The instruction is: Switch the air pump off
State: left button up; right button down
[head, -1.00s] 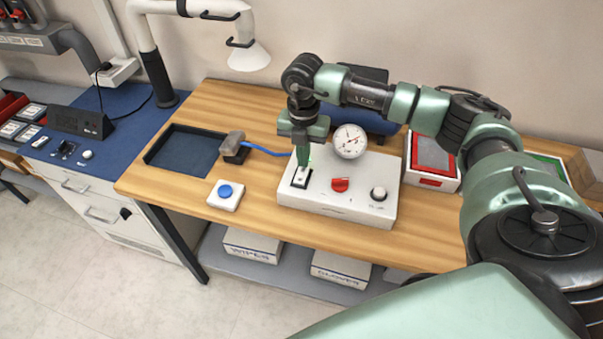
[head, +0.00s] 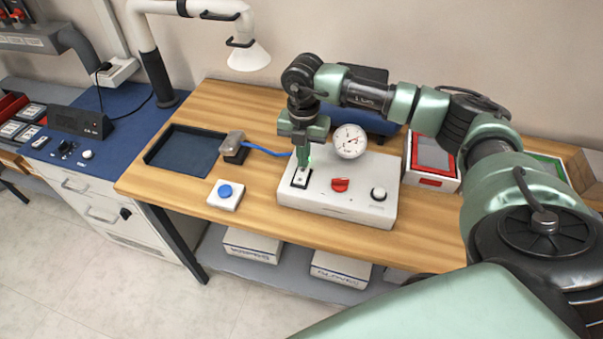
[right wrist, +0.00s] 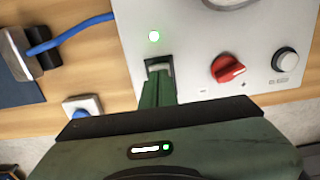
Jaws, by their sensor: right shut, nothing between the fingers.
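The air pump's white control box (head: 345,204) sits on the wooden bench. It carries a rocker switch (head: 301,178) in a dark frame at its left, a red knob (head: 340,185), a round dark-and-white knob (head: 378,193) and a pressure gauge (head: 350,141). My right gripper (head: 302,163) is shut and empty, pointing down at the switch. In the right wrist view its fingertips (right wrist: 158,80) overlap the switch (right wrist: 159,64) and hide much of it; contact is unclear. My left gripper is not in view.
A blue button on a white box (head: 225,194) stands left of the control box. A blue hose (head: 262,149) runs to a small grey-black device (head: 234,148). A dark tray (head: 185,150) lies at the left; a red-framed bin (head: 433,157) stands at the right.

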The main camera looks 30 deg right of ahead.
jog(key=shift+f+b, duration=0.7)
jog(key=shift+f, duration=0.25)
dwell(0.3)
jog(key=shift+r, duration=0.15)
jog(key=shift+r+p, duration=2.35)
jog(key=shift+r, duration=1.05)
